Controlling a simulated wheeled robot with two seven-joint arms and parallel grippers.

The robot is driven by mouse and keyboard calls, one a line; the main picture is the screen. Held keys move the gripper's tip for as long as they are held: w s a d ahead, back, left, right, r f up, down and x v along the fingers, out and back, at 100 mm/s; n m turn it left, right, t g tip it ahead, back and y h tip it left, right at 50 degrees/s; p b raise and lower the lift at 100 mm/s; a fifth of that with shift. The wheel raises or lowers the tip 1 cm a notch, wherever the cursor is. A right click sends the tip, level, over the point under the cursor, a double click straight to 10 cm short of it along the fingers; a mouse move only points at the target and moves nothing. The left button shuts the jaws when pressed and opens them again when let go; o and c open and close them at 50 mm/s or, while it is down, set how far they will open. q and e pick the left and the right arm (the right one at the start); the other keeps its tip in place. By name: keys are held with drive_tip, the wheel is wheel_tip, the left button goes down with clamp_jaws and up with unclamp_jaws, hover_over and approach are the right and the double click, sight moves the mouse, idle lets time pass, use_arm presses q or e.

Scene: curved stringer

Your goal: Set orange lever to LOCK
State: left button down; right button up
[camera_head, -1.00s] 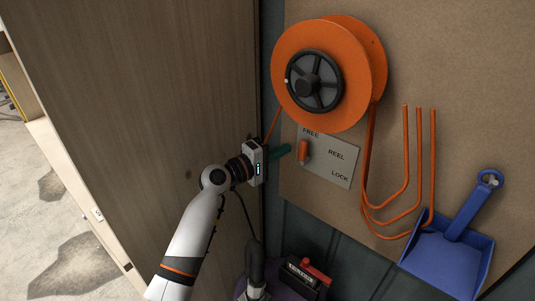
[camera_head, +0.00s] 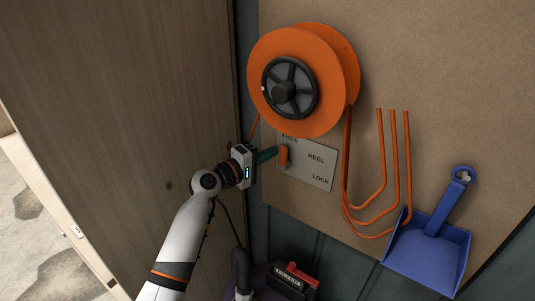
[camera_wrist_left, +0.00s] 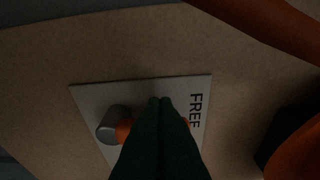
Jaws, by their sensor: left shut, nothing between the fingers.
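The orange lever (camera_head: 284,156) stands nearly upright on a grey plate (camera_head: 318,177) marked FREE at the top, REEL at the middle right and LOCK at the lower right. Its upper end is near FREE. My left gripper (camera_head: 271,153) is shut and empty, its green fingertips just left of the lever. In the left wrist view the fingers (camera_wrist_left: 160,105) are together and hide much of the lever; a bit of orange (camera_wrist_left: 123,130) and a grey round knob (camera_wrist_left: 112,124) show to their left. I cannot tell whether they touch. My right gripper is not in view.
An orange reel (camera_head: 310,75) with a black hub is mounted above the plate. Orange hose loops (camera_head: 382,190) hang to the right, beside a blue dustpan (camera_head: 430,245). A brown wooden panel (camera_head: 120,90) stands on the left. A red-and-black item (camera_head: 297,279) sits below.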

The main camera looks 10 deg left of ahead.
use_arm(q)
drive_tip(key=shift+d+r+m, duration=0.1)
drive_tip(key=shift+d+m, duration=0.05)
drive_tip(key=shift+m, duration=0.25)
drive_tip(key=m+p, duration=0.1)
drive_tip(key=d+m+p, duration=0.1)
drive_tip(key=m, duration=0.1)
drive_tip(key=shift+s+d+r+g+y, duration=0.25)
drive_tip(key=shift+s+r+g+y, duration=0.05)
drive_tip(key=shift+s+r+y, duration=0.1)
drive_tip(key=d+m+p, duration=0.1)
drive_tip(key=m, duration=0.1)
drive_tip(key=d+m+y+p, duration=0.1)
drive_tip(key=m+p, duration=0.1)
drive_tip(key=shift+s, duration=0.4)
drive_tip(key=shift+s+d+f+m+y+p, duration=0.2)
drive_tip(key=shift+d+m+y+p, duration=0.35)
drive_tip(key=shift+m+p, duration=0.5)
drive_tip(key=shift+s+d+f+m+y+p, duration=0.25)
drive_tip(key=shift+d+m+p, duration=0.15)
drive_tip(key=shift+m, duration=0.35)
drive_tip(key=shift+s+d+f+m+y+p, duration=0.15)
drive_tip(key=shift+d+f+m+y+p, duration=0.35)
drive_tip(key=shift+m, duration=0.6)
drive_tip(key=shift+f, duration=0.2)
drive_tip(key=shift+d+f, duration=0.1)
drive_tip(key=shift+f, duration=0.05)
